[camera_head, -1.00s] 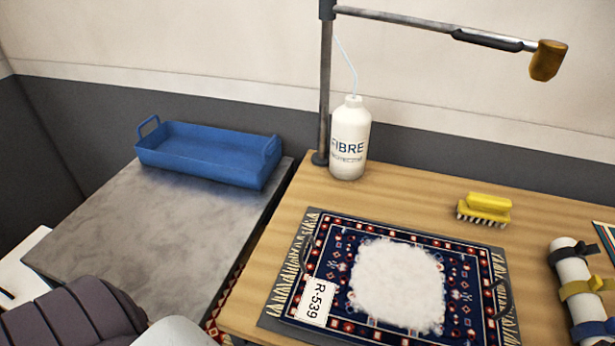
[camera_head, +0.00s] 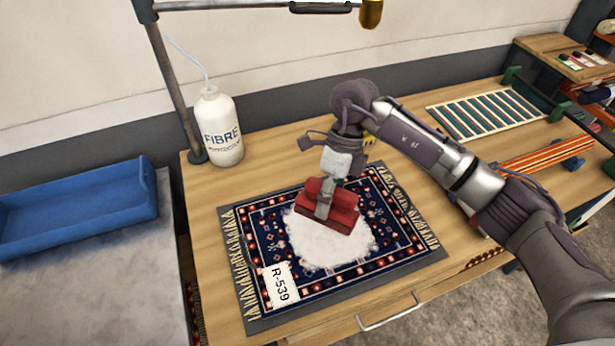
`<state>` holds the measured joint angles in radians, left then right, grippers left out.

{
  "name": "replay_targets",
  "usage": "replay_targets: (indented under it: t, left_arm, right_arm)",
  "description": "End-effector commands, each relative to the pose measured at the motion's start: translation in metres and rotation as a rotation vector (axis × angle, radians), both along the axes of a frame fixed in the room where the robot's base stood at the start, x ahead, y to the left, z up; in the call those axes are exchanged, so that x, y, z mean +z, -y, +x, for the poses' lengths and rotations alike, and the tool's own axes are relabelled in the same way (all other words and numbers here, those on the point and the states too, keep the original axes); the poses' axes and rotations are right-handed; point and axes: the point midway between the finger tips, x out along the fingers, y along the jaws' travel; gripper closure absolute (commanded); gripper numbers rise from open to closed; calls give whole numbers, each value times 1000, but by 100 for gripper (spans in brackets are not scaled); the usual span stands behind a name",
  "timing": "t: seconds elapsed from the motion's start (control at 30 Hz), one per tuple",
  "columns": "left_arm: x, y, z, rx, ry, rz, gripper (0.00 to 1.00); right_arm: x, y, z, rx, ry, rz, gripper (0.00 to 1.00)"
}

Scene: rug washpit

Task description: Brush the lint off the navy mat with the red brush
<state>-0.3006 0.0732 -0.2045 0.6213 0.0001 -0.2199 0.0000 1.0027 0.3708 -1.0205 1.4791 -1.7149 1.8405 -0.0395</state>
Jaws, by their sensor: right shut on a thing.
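The navy mat (camera_head: 377,248) lies on the wooden table, with a patterned border, pale fringes and a white tag reading R-539. A patch of white lint (camera_head: 310,250) covers its middle. My right gripper (camera_head: 325,204) is shut on the red brush (camera_head: 343,217), over the upper right part of the lint. The brush hides the lint behind it, and I cannot tell whether its underside touches the lint. My left gripper is not in view.
A white FIBRE bottle (camera_head: 219,128) stands at the table's back left, beside a metal post (camera_head: 175,85). A blue tray (camera_head: 80,210) sits on the grey surface at left. A striped piece (camera_head: 487,113) lies at the back right. A drawer handle (camera_head: 390,313) shows at the front.

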Motion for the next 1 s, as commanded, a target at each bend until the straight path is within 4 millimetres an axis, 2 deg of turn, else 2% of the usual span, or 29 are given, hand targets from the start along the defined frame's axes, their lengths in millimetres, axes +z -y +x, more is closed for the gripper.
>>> replay_targets:
  t: [0.03, 0.13, 0.2, 0.33, 0.57, 1.0]
  left_arm:
    - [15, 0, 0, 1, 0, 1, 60]
    - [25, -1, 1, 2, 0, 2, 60]
    - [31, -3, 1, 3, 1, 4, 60]
    - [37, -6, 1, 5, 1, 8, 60]
    - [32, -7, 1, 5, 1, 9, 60]
    - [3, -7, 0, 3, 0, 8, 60]
  right_arm:
    - [9, -8, 1, -128, -26, 19, 82]
    - [11, -21, 6, -369, -58, 50, 82]
    - [12, -29, 9, -500, -73, 72, 82]
    - [12, -38, 11, -658, -87, 99, 82]
    - [3, -41, 13, -728, -90, 111, 82]
    - [-39, -41, 13, -724, -88, 111, 82]
